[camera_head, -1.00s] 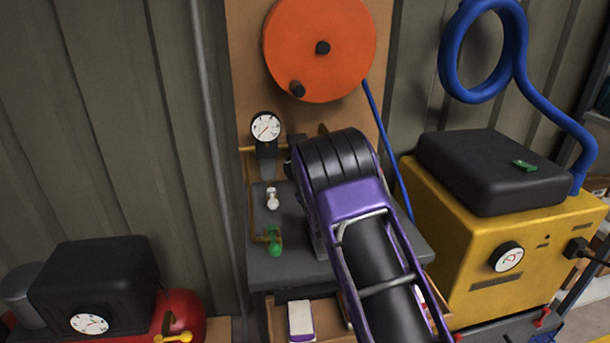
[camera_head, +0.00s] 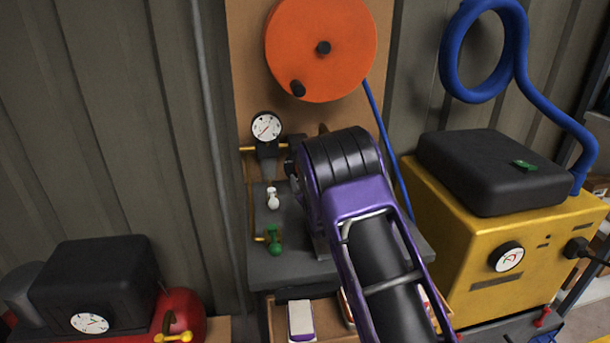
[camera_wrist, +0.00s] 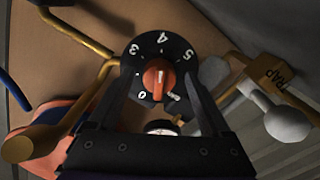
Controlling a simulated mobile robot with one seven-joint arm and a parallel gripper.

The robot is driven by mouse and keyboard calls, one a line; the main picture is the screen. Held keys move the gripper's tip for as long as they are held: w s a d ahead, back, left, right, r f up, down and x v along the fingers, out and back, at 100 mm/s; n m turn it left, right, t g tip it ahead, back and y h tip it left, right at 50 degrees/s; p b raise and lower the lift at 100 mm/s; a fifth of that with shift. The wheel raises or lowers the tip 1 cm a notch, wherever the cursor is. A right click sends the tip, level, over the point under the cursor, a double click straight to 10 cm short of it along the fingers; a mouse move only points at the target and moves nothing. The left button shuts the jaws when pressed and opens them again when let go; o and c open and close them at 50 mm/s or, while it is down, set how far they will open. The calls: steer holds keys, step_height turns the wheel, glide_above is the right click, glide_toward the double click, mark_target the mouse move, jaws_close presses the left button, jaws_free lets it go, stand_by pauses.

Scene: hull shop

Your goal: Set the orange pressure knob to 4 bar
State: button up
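The orange knob (camera_wrist: 158,78) sits in the middle of a black numbered dial (camera_wrist: 160,52) in the wrist view. The figures 0, 3, 4 and 5 can be read around it. The knob has a pale mark, but I cannot tell exactly which figure it points to. My gripper (camera_wrist: 155,84) is open, with one dark finger on each side of the knob. I cannot tell whether either finger touches it. In the head view my arm hides the knob. A white round gauge (camera_head: 267,127) with a red needle shows left of my arm.
A green-handled valve (camera_head: 275,240) and a white-handled one (camera_head: 272,198) stand left of my arm. A yellow machine (camera_head: 470,260) stands to the right, and an orange reel (camera_head: 320,50) hangs above.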

steer(key=v, duration=0.7)
steer(key=shift+s, duration=0.3)
